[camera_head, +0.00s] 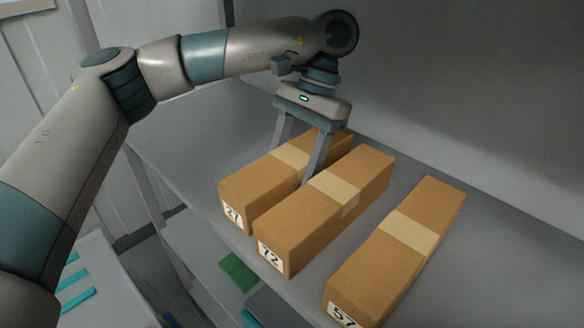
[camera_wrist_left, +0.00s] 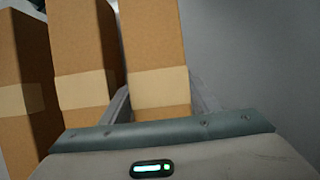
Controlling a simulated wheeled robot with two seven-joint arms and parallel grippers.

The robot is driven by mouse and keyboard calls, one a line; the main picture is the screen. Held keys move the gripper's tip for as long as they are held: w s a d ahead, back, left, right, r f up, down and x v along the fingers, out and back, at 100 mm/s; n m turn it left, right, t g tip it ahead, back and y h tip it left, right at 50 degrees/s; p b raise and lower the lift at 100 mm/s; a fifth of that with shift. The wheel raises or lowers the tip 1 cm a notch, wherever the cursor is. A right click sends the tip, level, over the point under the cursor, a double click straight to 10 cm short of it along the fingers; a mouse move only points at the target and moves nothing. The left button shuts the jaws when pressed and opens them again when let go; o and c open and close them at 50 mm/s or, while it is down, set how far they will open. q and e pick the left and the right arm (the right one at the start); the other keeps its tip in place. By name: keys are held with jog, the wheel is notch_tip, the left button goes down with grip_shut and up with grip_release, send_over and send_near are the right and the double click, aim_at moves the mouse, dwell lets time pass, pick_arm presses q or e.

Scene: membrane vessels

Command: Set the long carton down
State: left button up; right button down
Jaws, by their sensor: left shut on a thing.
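A long brown carton (camera_head: 258,188) with a pale tape band and an end label that seems to read 27 is the leftmost of three on the grey shelf (camera_head: 190,160). My left gripper (camera_head: 291,166) is shut on it from above, one finger on each long side near the tape. In the left wrist view the carton (camera_wrist_left: 153,40) lies between the two fingers. It looks level and at or very near the shelf surface; its underside is hidden, so I cannot tell whether it touches. My right gripper is not in view.
A carton marked 72 (camera_head: 296,228) lies close on the right, with a narrow gap near the finger. A carton marked 57 (camera_head: 378,270) lies farther right. The shelf's front edge is near the labelled ends. A wall (camera_head: 440,90) stands behind. A lower shelf holds a green item (camera_head: 239,272).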

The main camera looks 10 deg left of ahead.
aim_at(297, 153)
pick_arm(q)
jog(key=o, duration=1)
jog(key=shift+f, duration=0.1)
jog(key=shift+r, duration=0.2)
jog(key=shift+w+r, duration=0.25)
jog(key=shift+r, duration=0.15)
jog(key=b+v, duration=0.1)
jog(key=v, duration=0.4)
jog(key=shift+d, duration=0.15)
jog(key=shift+w+d+r, duration=0.15)
jog(key=shift+w+r, duration=0.1)
jog(key=shift+r, duration=0.45)
